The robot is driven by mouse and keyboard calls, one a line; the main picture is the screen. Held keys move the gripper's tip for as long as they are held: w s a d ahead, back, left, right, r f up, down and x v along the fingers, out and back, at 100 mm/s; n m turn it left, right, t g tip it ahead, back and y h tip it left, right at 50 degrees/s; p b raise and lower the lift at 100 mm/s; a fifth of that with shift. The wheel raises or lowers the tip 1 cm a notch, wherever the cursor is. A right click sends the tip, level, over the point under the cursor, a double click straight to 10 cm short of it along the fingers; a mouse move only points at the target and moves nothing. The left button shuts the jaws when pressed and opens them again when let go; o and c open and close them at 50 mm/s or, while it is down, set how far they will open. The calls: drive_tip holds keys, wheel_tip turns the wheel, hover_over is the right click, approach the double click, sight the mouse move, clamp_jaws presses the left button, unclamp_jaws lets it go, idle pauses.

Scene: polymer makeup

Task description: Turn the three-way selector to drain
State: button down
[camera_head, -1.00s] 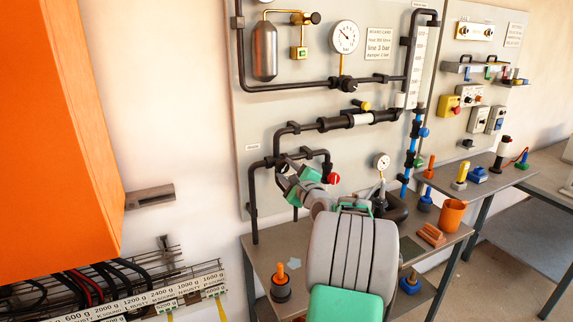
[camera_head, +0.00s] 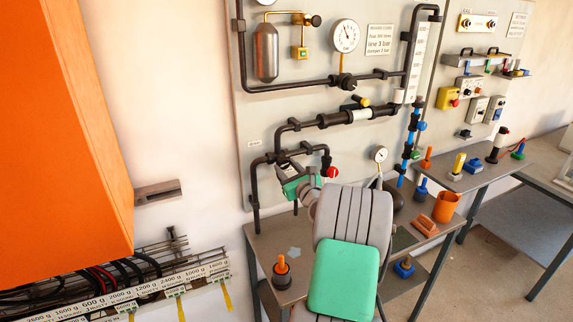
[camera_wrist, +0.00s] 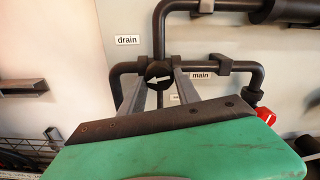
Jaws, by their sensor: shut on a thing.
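The three-way selector (camera_wrist: 158,74) is a dark round knob with a white arrow, set at a junction of dark pipes. Its arrow points left, tilted slightly down. The "drain" label (camera_wrist: 127,40) is above and left of it, and the "main" label (camera_wrist: 201,76) is to its right. A third label (camera_wrist: 175,97) below is mostly hidden by a finger. My gripper (camera_wrist: 160,70) has one grey finger on each side of the knob and is shut on it. In the head view my gripper (camera_head: 283,163) is at the left pipe junction, largely covering the selector.
A red handle (camera_head: 331,172) sits close to the right of my gripper. Black pipes (camera_head: 257,200) run around it on the panel. Below is a grey table (camera_head: 265,240) with an orange-topped plug (camera_head: 282,274) and an orange cup (camera_head: 446,207).

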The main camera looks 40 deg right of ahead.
idle(0.3)
drive_tip(key=c, duration=0.9)
unclamp_jaws()
drive_tip(key=shift+s, duration=0.1)
drive_tip(key=b+v, duration=0.2)
drive_tip(key=v, duration=0.5)
drive_tip(key=shift+s+a, duration=0.2)
drive_tip(key=shift+s, duration=0.1)
